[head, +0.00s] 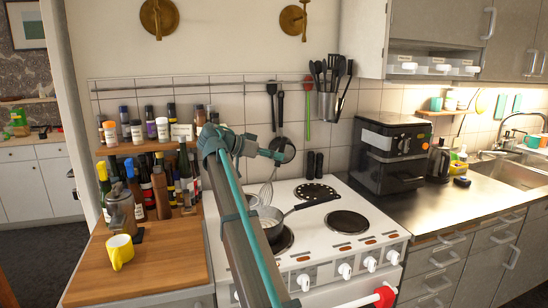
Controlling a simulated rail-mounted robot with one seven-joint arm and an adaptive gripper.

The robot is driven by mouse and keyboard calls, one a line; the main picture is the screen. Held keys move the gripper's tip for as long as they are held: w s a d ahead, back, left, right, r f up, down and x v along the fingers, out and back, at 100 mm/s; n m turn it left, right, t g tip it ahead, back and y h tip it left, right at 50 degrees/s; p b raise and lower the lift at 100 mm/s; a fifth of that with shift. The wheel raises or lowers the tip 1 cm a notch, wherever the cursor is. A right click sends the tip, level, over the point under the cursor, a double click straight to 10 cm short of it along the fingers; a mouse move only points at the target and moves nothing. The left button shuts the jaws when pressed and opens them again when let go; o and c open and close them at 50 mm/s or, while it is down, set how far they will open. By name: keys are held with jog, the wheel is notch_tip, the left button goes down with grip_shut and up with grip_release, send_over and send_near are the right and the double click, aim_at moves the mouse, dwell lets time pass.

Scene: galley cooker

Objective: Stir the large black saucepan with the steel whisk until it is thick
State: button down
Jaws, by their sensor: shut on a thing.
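My gripper (279,155) is above the back left of the white cooker, shut on the steel whisk. The whisk (266,192) hangs down from it, and its wire loops show over the saucepan. My arm hides the pan's left part. I cannot tell whether the whisk touches the contents, or how thick they are.
The white cooker (372,239) has bare plates to the right and behind the pan. Left is a wooden counter (165,262) with a yellow mug (119,251) and several bottles. Utensils hang on the wall rail behind.

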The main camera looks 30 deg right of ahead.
aim_at(282, 143)
jog(key=shift+r, duration=0.15)
jog(key=shift+r+p, duration=0.9)
jog(key=shift+r, duration=1.45)
